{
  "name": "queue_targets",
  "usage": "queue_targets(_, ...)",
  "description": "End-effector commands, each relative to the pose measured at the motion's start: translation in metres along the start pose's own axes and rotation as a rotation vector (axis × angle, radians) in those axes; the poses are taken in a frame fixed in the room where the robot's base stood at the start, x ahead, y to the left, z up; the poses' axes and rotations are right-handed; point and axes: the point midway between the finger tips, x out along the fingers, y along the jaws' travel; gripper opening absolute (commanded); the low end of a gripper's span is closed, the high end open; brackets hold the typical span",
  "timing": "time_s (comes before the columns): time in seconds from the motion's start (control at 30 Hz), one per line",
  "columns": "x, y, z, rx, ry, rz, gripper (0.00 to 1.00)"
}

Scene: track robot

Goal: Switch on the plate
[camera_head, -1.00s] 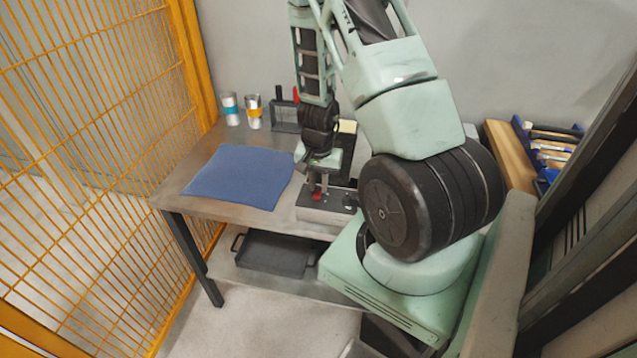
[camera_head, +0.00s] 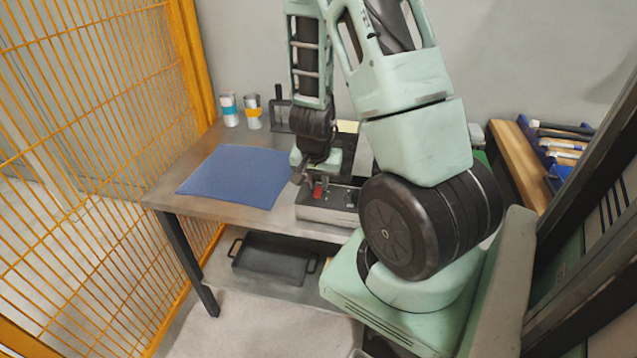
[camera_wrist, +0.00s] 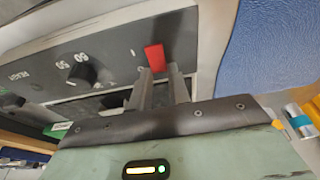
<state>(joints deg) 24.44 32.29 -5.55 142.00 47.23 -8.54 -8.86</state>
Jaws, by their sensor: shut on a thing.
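The plate (camera_head: 327,213) is a low grey box at the table's front edge, right of the blue mat. Its front panel (camera_wrist: 115,62) fills much of the wrist view, with a red switch (camera_wrist: 155,57) and a black knob (camera_wrist: 82,72) beside it. The red switch (camera_head: 318,189) also shows in the head view. My gripper (camera_wrist: 159,74) has its two narrow fingers close together at the switch, shut on it. In the head view my gripper (camera_head: 307,178) is tilted over the panel. My arm hides much of the plate's top.
A blue mat (camera_head: 235,177) covers the table's left part. Two cans (camera_head: 228,110) (camera_head: 253,112) and a dark rack (camera_head: 280,112) stand at the back. A black tray (camera_head: 275,262) lies on the lower shelf. An orange mesh fence (camera_head: 85,150) closes the left side.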

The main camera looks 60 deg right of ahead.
Motion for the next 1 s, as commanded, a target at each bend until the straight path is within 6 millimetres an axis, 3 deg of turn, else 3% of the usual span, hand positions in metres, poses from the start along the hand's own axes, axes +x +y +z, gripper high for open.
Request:
queue_targets(0.07, 0.000, 0.000, 0.000, 0.000, -0.001, 0.000, 0.00)
queue_targets(0.1, 0.000, 0.000, 0.000, 0.000, -0.001, 0.000, 0.29)
queue_targets(0.17, 0.000, 0.000, 0.000, 0.000, -0.001, 0.000, 0.40)
queue_targets(0.43, -0.001, 0.000, 0.000, -0.001, -0.001, 0.000, 0.40)
queue_targets(0.57, -0.011, 0.000, -0.001, -0.001, 0.002, 0.000, 0.40)
queue_targets(1.0, -0.103, -0.001, -0.002, -0.004, 0.001, -0.001, 0.40)
